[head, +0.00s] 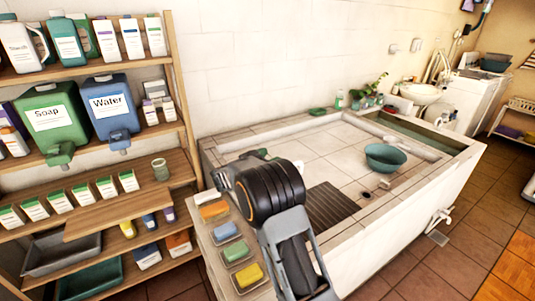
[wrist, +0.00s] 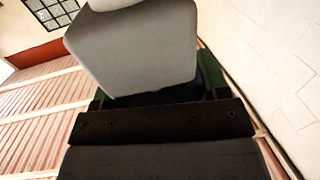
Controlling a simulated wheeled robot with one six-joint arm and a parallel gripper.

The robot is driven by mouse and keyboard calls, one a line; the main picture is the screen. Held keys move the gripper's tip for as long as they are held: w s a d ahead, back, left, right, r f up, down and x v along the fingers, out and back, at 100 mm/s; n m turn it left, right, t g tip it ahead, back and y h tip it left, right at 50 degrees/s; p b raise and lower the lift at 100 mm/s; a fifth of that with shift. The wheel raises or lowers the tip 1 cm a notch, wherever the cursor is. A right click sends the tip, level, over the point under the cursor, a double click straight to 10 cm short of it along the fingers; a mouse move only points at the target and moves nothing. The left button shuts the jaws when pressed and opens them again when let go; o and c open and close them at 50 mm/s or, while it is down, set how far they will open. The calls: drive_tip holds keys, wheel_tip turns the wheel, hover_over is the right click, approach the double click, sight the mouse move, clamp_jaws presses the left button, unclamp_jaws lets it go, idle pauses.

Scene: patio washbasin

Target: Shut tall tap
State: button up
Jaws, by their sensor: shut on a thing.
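My gripper (wrist: 155,97) shows in the wrist view, with a dark green finger at each side of a large pale grey, rounded block (wrist: 135,50). It is shut on this block, which fills the middle of the view. I cannot tell whether the block is part of the tall tap. In the head view my dark wrist hides most of the gripper over the near left corner of the washbasin (head: 300,150). A small pale part (head: 222,179) shows left of the wrist. No tall tap can be made out clearly.
Soap dishes with orange, blue, green and yellow bars (head: 250,275) line the basin's left ledge. A teal bowl (head: 386,157) stands in the basin, right of a dark ribbed panel (head: 332,200).

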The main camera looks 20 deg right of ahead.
drive_tip(key=shift+s+r+m+g+p, duration=0.1)
drive_tip(key=shift+m+g+p, duration=0.2)
drive_tip(key=shift+m+g, duration=0.7)
drive_tip(key=shift+g+h, duration=0.3)
drive_tip(key=shift+g, duration=0.1)
drive_tip(key=o, duration=0.9)
drive_tip(key=shift+d, duration=0.1)
drive_tip(key=shift+o, duration=0.2)
drive_tip(key=shift+a, duration=0.6)
drive_tip(key=s+a+b, duration=0.1)
drive_tip(key=a+b, duration=0.2)
drive_tip(key=a, duration=0.9)
drive_tip(key=shift+s+a, duration=0.2)
drive_tip(key=shift+a, duration=0.1)
